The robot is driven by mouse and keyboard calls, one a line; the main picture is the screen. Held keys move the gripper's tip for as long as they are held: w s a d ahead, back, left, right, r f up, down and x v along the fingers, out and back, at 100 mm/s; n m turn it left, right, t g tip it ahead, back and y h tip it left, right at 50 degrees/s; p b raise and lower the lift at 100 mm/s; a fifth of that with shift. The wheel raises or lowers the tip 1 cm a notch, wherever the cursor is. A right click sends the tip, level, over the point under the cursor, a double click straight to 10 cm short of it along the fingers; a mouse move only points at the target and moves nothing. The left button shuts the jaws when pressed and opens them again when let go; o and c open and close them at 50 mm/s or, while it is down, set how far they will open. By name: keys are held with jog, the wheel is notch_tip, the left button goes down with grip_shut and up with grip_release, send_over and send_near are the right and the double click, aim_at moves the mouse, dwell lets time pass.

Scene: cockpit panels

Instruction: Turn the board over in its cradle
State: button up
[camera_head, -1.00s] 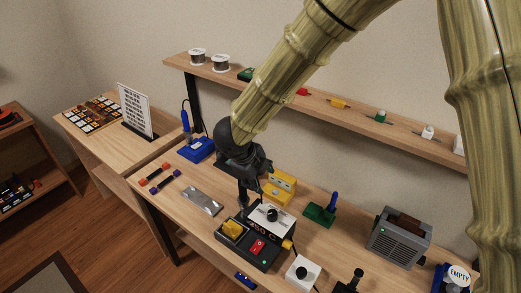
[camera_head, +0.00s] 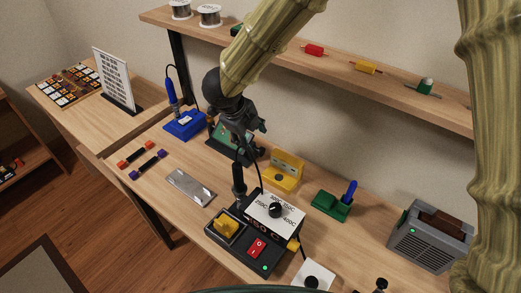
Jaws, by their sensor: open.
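The green board (camera_head: 221,131) sits in a dark cradle at the back of the bench, between the blue iron stand and the yellow block. My gripper (camera_head: 243,143) hangs directly in front of and over it, fingers pointing down, hiding much of the board and cradle. The fingers are open, with nothing seen between them. I cannot tell whether a finger touches the board.
A soldering station (camera_head: 262,228) with an upright black handle (camera_head: 238,180) stands close in front. Around are a blue iron stand (camera_head: 184,124), yellow block (camera_head: 285,172), green stand (camera_head: 332,205), metal plate (camera_head: 190,187) and grey fan box (camera_head: 432,237). A shelf (camera_head: 385,88) runs behind.

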aim_at(260, 150)
jog(key=p+x, duration=0.1)
jog(key=x, duration=0.9)
jog(key=shift+d+f, duration=0.2)
jog(key=shift+f, duration=0.05)
jog(key=c, duration=1)
